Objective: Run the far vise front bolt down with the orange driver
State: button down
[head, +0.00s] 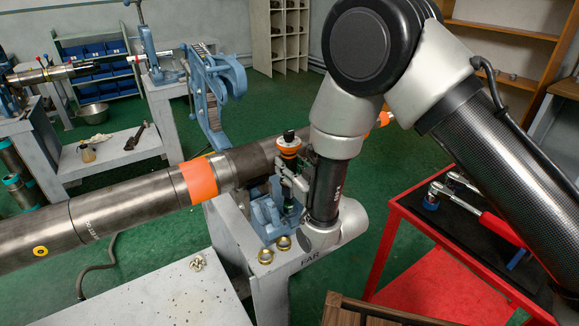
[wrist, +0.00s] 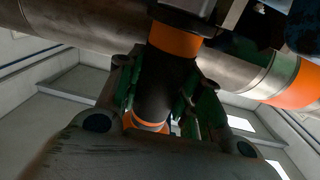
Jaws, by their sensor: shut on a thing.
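The orange driver (head: 289,146) is a black tool with orange bands, upright at the near side of the pipe. My gripper (head: 291,183) is shut around its body. In the wrist view the dark driver body (wrist: 168,85) sits between my green-padded fingers (wrist: 163,100), with orange bands above and below. The far vise (head: 264,218) has a blue base on a grey stand marked FAR. The driver's lower end is over or at this base; contact cannot be told. The front bolt is hidden by the driver and my gripper.
A long steel pipe (head: 130,205) with an orange band crosses beside the driver. A blue toothed arm (head: 212,95) rises behind the pipe. A red cart (head: 395,225) with tools stands right; a grey table (head: 165,300) is in front.

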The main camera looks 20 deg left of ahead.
aim_at(293, 153)
dwell(0.5)
jog(key=shift+r, duration=2.6)
